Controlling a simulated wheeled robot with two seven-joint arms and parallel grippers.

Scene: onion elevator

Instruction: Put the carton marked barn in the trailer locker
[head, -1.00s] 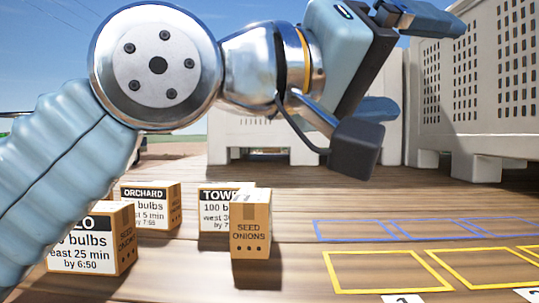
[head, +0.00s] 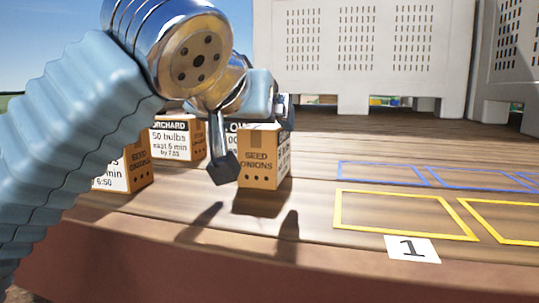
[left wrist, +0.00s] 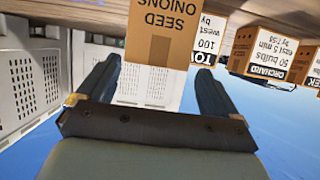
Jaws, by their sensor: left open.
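No label reading barn is legible. The nearest carton (head: 258,172) is brown, shows "SEED ONIONS" on its facing side, and stands upright on the deck; its white label is seen edge-on. In the left wrist view the gripper (left wrist: 157,68) is open, and the same carton (left wrist: 160,32) appears upside down beyond the gap between the fingers. I cannot tell whether they touch it. My right gripper is not in view. I cannot make out which part is the trailer locker.
An ORCHARD carton (head: 172,140), a carton reading 6:50 (head: 138,172) and a partly hidden carton (left wrist: 210,38) stand nearby. Yellow (head: 400,232) and blue (head: 385,180) outlines mark clear deck at right, with a card "1" (head: 412,249). White slotted bins (head: 365,50) stand behind.

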